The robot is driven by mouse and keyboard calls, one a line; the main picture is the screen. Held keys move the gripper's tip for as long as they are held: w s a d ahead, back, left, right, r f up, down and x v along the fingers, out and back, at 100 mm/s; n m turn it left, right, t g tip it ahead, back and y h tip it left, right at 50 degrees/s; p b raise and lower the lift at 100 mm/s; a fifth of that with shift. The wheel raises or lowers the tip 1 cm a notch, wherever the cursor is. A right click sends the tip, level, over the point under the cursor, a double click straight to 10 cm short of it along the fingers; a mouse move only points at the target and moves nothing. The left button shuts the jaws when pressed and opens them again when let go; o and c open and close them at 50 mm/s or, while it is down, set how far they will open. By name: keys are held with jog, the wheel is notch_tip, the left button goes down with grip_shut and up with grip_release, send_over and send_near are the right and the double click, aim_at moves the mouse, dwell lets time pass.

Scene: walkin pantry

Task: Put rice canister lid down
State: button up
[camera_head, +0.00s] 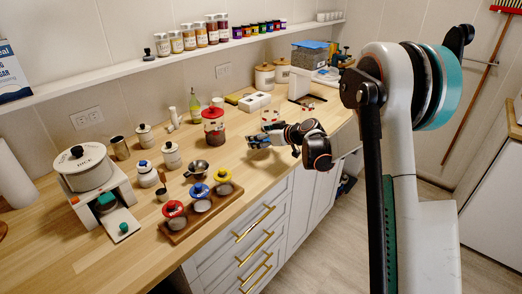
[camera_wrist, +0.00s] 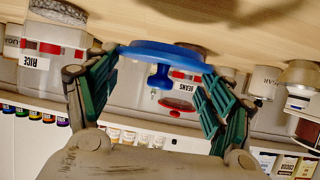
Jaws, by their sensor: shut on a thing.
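My gripper (camera_wrist: 160,68) is shut on a blue lid (camera_wrist: 165,49) with a blue knob (camera_wrist: 158,75). Its green fingers stand on either side of the lid. In the wrist view, a clear canister labelled RICE (camera_wrist: 35,62) with a red clasp and grainy contents stands at the left, apart from the lid. In the head view, my gripper (camera_head: 262,141) is low near the counter's front edge (camera_head: 300,160), right of a red-topped canister (camera_head: 213,125). The lid is too small there to make out clearly.
A BEANS canister (camera_wrist: 178,105) is partly hidden behind the lid. A row of red, blue and yellow-lidded jars sits on a wooden tray (camera_head: 195,222) at the front.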

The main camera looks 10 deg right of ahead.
aim_at(261, 153)
jog(key=shift+f+b, duration=0.75)
jog(key=shift+f, duration=1.5)
jog(key=shift+f, duration=0.1)
jog(key=o, duration=1)
jog(key=shift+r, duration=0.2)
jog(key=p+v, duration=0.3)
jog(key=v, duration=0.9)
jog(key=shift+f, duration=0.1)
